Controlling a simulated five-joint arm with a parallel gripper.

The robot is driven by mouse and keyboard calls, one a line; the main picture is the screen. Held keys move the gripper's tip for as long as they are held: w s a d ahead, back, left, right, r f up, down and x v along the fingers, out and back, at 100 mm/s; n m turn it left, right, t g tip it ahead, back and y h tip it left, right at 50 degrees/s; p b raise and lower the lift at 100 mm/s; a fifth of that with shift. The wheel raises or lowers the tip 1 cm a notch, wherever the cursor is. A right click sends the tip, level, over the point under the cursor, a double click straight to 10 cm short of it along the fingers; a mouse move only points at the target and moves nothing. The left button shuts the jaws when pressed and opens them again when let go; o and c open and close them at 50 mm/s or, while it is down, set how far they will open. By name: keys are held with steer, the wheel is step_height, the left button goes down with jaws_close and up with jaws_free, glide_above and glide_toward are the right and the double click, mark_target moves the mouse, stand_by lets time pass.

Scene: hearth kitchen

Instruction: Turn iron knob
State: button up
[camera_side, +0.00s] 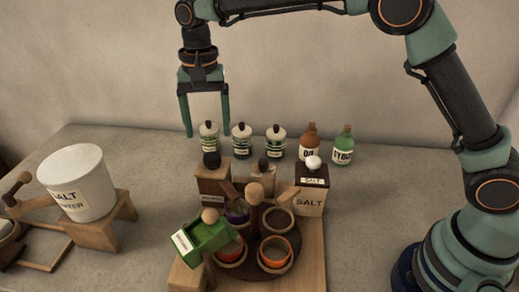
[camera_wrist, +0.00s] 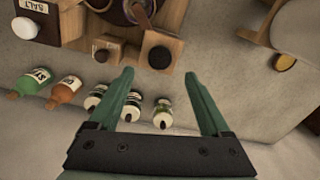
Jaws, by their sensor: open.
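A dark, round knob, which looks like the iron knob (camera_side: 211,160), sits on top of a brown wooden box (camera_side: 213,182), the leftmost of three boxes in the side view. In the wrist view the iron knob (camera_wrist: 160,57) shows just beyond and between my fingertips. My gripper (camera_side: 206,128) is open and empty, pointing down above the knob and apart from it. Its two green fingers also show in the wrist view (camera_wrist: 157,75). Nothing hides the top of the knob.
A wood-knobbed box (camera_side: 263,178) and a white-knobbed salt box (camera_side: 311,195) stand to the right. Behind are several small jars (camera_side: 242,140), a brown oil bottle (camera_side: 309,142) and a green bottle (camera_side: 343,145). A cup carousel (camera_side: 262,262) and green scoop-like box (camera_side: 205,238) stand in front.

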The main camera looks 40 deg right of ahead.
step_height(320, 180, up, 5)
steer(key=shift+r, duration=0.15)
stand_by(0.3)
steer(key=s+d+r+n+t, duration=0.1)
steer(key=s+d+r+n, duration=0.1)
steer(key=s+d+r, duration=0.3)
steer(key=s+d+n+t, duration=0.1)
steer(key=s+d+t, duration=0.15)
steer(key=d, duration=0.55)
steer(key=s+d+f+n+t, duration=0.1)
steer(key=s+d+f+n, duration=0.1)
steer(key=s, duration=0.3)
steer(key=s+d+f+n+t, duration=0.1)
steer(key=s+d+f, duration=0.2)
steer(key=s+d, duration=0.2)
steer(key=shift+s+d+f+n, duration=0.3)
steer(key=shift+s+n, duration=0.1)
steer(key=shift+s, duration=0.4)
